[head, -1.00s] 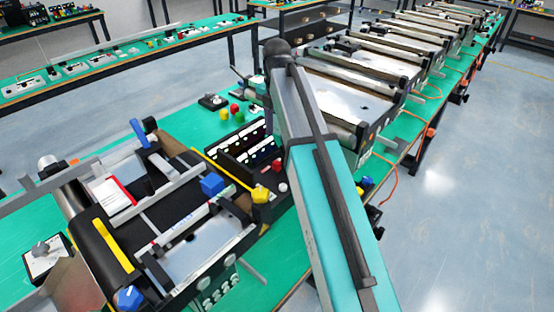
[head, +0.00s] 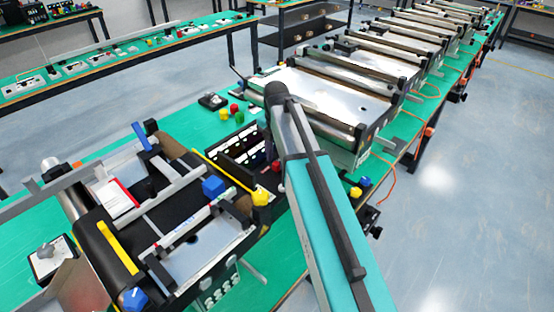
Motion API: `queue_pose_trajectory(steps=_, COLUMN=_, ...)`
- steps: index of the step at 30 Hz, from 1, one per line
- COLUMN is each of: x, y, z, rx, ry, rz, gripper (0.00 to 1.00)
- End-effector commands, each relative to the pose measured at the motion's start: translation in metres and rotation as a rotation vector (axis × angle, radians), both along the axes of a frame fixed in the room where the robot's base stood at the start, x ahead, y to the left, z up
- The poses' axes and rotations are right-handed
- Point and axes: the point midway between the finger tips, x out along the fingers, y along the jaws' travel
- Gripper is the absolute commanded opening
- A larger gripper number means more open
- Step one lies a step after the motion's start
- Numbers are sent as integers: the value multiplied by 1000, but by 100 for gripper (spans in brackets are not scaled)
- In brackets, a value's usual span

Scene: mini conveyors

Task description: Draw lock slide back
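My arm reaches up from the bottom right in the head view, over the green bench. My gripper does not show; its fingertips are out of sight. A mini conveyor with a black belt (head: 93,240) stands at the left. It carries a yellow bar (head: 119,247), a blue block-shaped knob (head: 213,187), a yellow knob (head: 261,198), a blue lever (head: 141,135) and a blue round knob (head: 134,299). I cannot tell which of these parts, if any, is the lock slide.
A dark box with rows of white labels (head: 238,157) stands beside the conveyor, partly behind my arm. Red, green and yellow buttons (head: 235,109) sit behind it. More conveyors (head: 330,95) line the bench at the back right. Floor is clear at the right.

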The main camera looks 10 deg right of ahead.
Motion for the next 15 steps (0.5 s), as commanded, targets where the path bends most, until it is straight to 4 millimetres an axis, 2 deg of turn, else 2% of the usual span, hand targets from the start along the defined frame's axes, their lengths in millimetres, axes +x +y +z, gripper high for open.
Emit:
queue_pose_trajectory(steps=6, x=0, y=0, z=-12, rx=0, ry=0, rz=1, gripper=39)
queue_pose_trajectory(steps=15, x=0, y=1, z=-14, rx=0, ry=0, rz=1, gripper=39)
